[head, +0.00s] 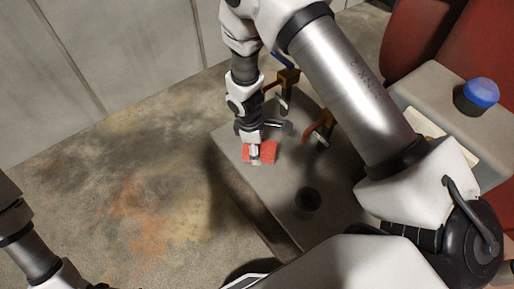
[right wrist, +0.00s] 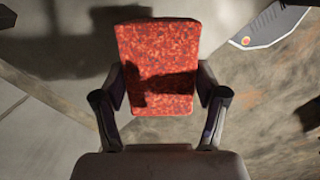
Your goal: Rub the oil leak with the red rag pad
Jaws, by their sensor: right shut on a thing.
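The red rag pad (head: 265,150) is a small speckled red block over the grey worktop in the head view, near its left edge. It fills the upper middle of the right wrist view (right wrist: 157,65). My right gripper (head: 254,147) is shut on it, with one finger on each side of the pad. I cannot tell whether the pad touches the surface below. I cannot clearly make out the oil leak; dark shadows lie around the pad in the right wrist view. My left arm shows at the lower left of the head view, but its gripper is out of view.
The grey worktop (head: 288,226) has a dark round spot or opening (head: 308,199). Orange-handled tools (head: 318,131) stand beyond the pad. A blue-capped item (head: 478,95) sits at the right. The stained floor (head: 110,200) at left is open.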

